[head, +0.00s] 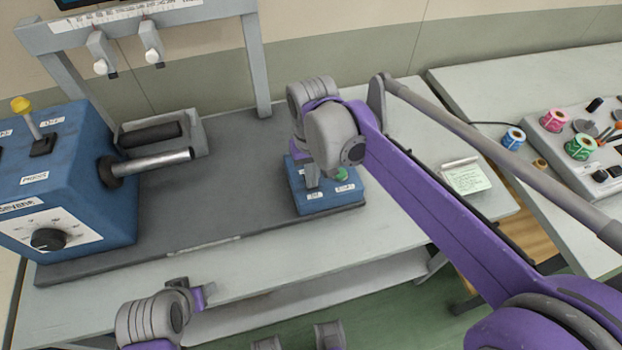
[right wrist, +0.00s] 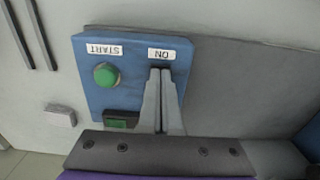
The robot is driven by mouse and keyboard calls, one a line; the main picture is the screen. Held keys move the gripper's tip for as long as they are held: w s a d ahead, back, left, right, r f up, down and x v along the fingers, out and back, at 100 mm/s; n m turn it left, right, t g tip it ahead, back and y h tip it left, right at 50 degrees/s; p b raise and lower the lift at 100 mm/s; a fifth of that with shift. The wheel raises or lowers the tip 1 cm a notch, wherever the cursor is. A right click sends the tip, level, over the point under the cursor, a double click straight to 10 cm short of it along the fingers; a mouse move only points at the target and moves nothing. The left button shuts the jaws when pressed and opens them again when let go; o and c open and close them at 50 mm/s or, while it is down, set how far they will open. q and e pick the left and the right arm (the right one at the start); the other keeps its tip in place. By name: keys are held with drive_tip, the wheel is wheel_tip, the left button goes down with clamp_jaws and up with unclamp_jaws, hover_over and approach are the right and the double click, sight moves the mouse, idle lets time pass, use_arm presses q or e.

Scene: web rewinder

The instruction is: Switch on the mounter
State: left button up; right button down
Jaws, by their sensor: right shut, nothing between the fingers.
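The mounter's blue control box (head: 325,199) sits on the dark grey base plate, below my right wrist in the head view. In the right wrist view the blue box (right wrist: 125,75) carries a green button (right wrist: 106,75) beside a START label (right wrist: 104,50) and an ON label (right wrist: 161,54), both upside down. My right gripper (right wrist: 161,72) is shut and empty, its fingertips just below the ON label. The fingers hide whatever control lies there; I cannot tell whether they touch it. Part of my left arm shows at the bottom left of the head view; its fingers are unclear.
A blue unwinding unit (head: 70,180) with a yellow-tipped lever (head: 22,105), dial and metal shaft (head: 155,163) stands at the left. A grey frame (head: 258,65) rises behind. A label pad (head: 466,178) lies to the right, before a side table with colored rolls (head: 580,147).

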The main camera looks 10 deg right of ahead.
use_arm(q)
drive_tip(key=shift+w+r+p, duration=0.15)
drive_tip(key=shift+r+p, duration=0.75)
drive_tip(key=shift+r, duration=0.1)
drive_tip(key=shift+w+r+p, duration=0.2)
drive_tip(key=shift+r+p, duration=0.75)
drive_tip(key=shift+w+r+p, duration=0.15)
drive_tip(key=shift+r+p, duration=0.75)
drive_tip(key=shift+r, duration=0.1)
use_arm(e)
wheel_tip(320, 180, up, 7)
use_arm(q)
drive_tip(key=r+p, duration=0.1)
drive_tip(key=w+r+p, duration=0.1)
drive_tip(key=r, duration=0.1)
drive_tip(key=shift+r+p, duration=0.15)
drive_tip(key=shift+p, duration=0.2)
use_arm(e)
drive_tip(key=s+d+f+t, duration=0.2)
drive_tip(key=s+d+f, duration=0.1)
drive_tip(key=s, duration=0.4)
drive_tip(key=s+d+f+t, duration=0.3)
drive_tip(key=s, duration=0.4)
drive_tip(key=shift+d, duration=0.3)
